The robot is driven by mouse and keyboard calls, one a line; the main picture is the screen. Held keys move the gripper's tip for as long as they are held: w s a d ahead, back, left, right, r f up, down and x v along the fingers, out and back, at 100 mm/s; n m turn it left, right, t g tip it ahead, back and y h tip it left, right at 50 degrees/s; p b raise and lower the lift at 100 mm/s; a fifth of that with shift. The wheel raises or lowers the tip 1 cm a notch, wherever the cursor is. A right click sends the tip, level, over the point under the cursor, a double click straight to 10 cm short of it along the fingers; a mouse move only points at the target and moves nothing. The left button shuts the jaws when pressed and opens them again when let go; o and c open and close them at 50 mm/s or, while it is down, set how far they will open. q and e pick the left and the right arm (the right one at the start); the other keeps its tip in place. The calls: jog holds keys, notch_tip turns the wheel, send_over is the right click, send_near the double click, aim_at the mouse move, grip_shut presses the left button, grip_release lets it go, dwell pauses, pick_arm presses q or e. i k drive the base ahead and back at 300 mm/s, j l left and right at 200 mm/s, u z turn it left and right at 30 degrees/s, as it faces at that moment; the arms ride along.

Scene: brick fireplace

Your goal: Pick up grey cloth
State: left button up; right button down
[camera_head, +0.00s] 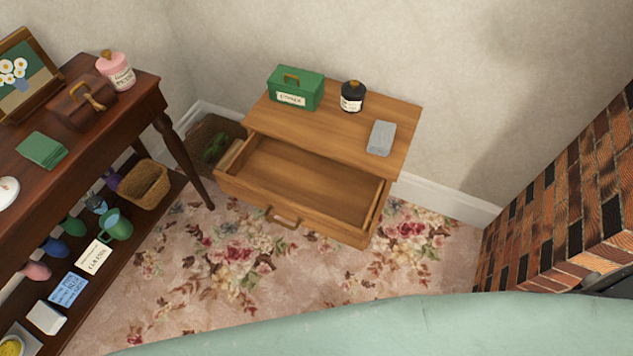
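A folded grey cloth (381,138) lies flat on the right part of the top of a small wooden cabinet (330,128). Nothing covers it. The cabinet's drawer (305,187) is pulled open and looks empty. Neither of my grippers shows in the head view.
A green box (296,88) and a dark bottle (353,96) stand left of the cloth on the cabinet top. A dark wooden table (70,148) with many items is on the left. A brick wall (565,190) is on the right. A pale green surface (420,325) fills the near edge.

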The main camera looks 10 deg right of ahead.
aim_at(381, 140)
jog(key=z, duration=0.8)
